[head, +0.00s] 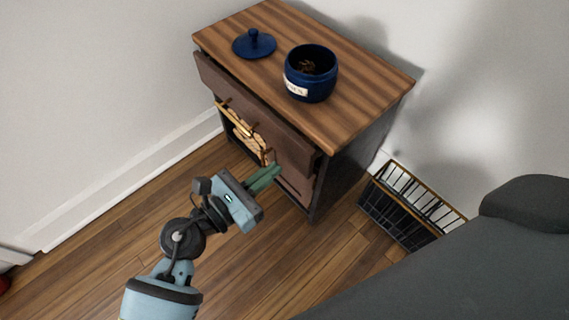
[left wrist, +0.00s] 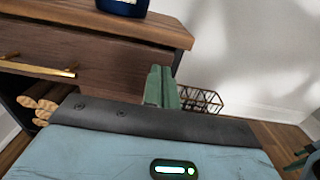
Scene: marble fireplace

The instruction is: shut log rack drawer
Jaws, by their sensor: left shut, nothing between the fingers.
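The wooden cabinet (head: 340,110) stands against the wall, with a dark brown drawer front (head: 262,112) under its top. The drawer front stands a little out from the cabinet, with a narrow dark gap under the top. The drawer front also shows in the left wrist view (left wrist: 110,60), with a brass handle (left wrist: 40,67). Split logs (head: 247,143) lie in the open space below. My left gripper (head: 268,175) is shut and empty, its green fingers near the right part of the front; contact is unclear. Part of what may be my right gripper (left wrist: 300,158) shows at the left wrist view's right edge.
A blue jar (head: 310,75) and its blue lid (head: 254,44) stand on the cabinet top. A black and brass wire basket (head: 410,205) is on the floor to the right. Wooden floor (head: 110,245) is clear at the left.

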